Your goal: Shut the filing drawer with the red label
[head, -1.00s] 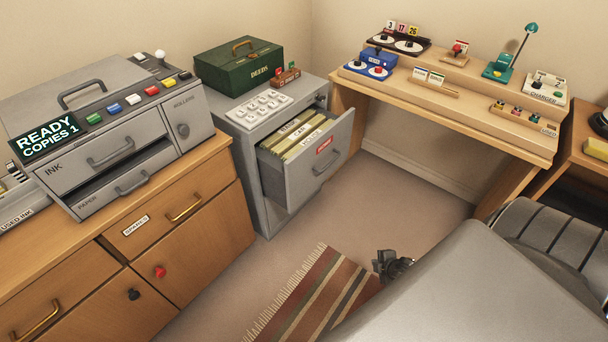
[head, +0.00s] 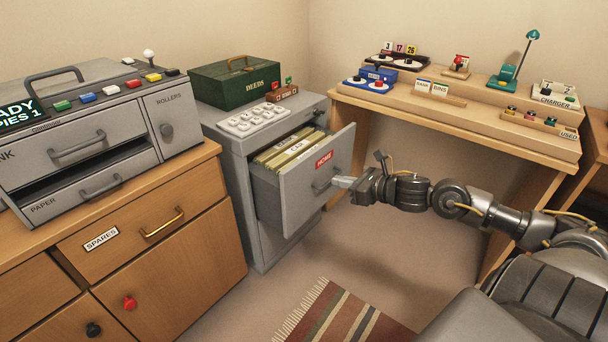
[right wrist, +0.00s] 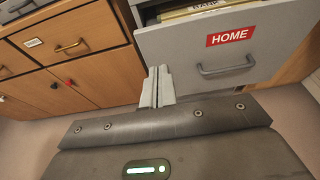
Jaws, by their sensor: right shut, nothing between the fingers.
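The filing drawer (head: 309,187) with the red label stands pulled out of the grey cabinet (head: 241,205), with several folders (head: 292,153) inside. Its red label (head: 324,159) reads HOME, and a grey bar handle (head: 325,187) is below it. In the right wrist view the drawer front (right wrist: 277,43) fills the upper right, with its label (right wrist: 230,36) and handle (right wrist: 226,68). My right gripper (head: 338,182) is shut and empty, its tips close to the drawer front by the handle. I cannot tell whether they touch. My left gripper is out of view.
A wooden desk (head: 452,119) stands to the right of the cabinet. A wooden sideboard (head: 213,208) with a grey copier stands to the left. A striped rug (head: 345,318) lies on the floor in front. A green box (head: 236,84) and a keypad (head: 252,121) sit on the cabinet.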

